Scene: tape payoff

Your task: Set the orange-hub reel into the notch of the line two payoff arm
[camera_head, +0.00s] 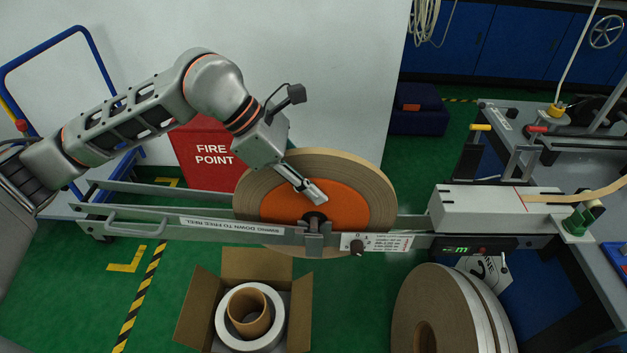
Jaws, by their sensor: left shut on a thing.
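The orange-hub reel (352,205) is upright, a wide tan tape roll around an orange disc. My left gripper (314,193) is shut on the orange-hub reel, its fingers over the orange face just above the dark centre axle. The payoff arm (150,220) is a long grey double bar with a "swing down to free reel" label. The reel's lower part is behind its front bar. The axle end is at the notch bracket (316,240); whether it rests fully in the notch I cannot tell. My right gripper is not in view.
An open cardboard box (193,315) with a white roll stands below the bar. Large tan reels (440,310) stand lower right. A white machine housing (478,208) is at the bar's right end. A red fire-point box (203,155) and blue trolley (45,55) are behind.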

